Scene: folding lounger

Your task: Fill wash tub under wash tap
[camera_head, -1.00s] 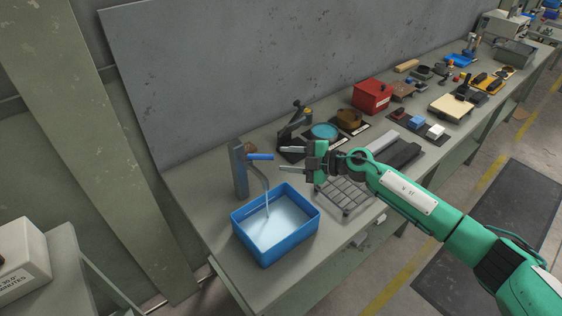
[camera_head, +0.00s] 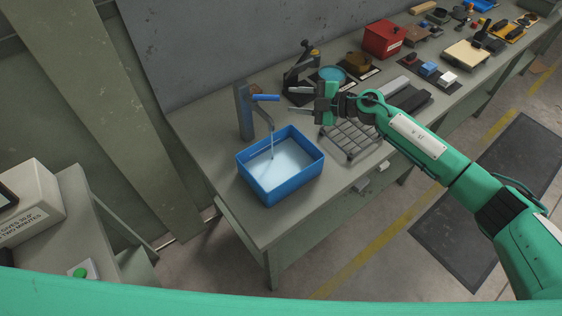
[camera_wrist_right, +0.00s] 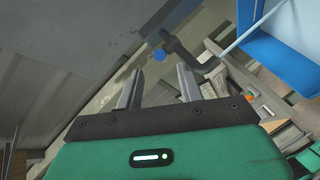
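The blue wash tub (camera_head: 266,190) stands on the bench under the grey wash tap (camera_head: 244,112). A thin stream of water (camera_head: 272,146) runs from the spout into the tub, and pale water (camera_head: 284,162) covers its floor. The tap's blue lever (camera_head: 266,97) points right. My right gripper (camera_head: 290,99) is open and empty, to the right of the lever and apart from it. In the right wrist view the open fingers (camera_wrist_right: 158,87) point toward the spout (camera_wrist_right: 188,50) and lever (camera_wrist_right: 158,55); the tub (camera_wrist_right: 290,40) is at upper right. My left gripper is not in view.
A wire rack (camera_head: 350,138) lies right of the tub. A red box (camera_head: 383,40) and several small items line the bench farther right. A side table with a white box (camera_head: 32,195) is at left.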

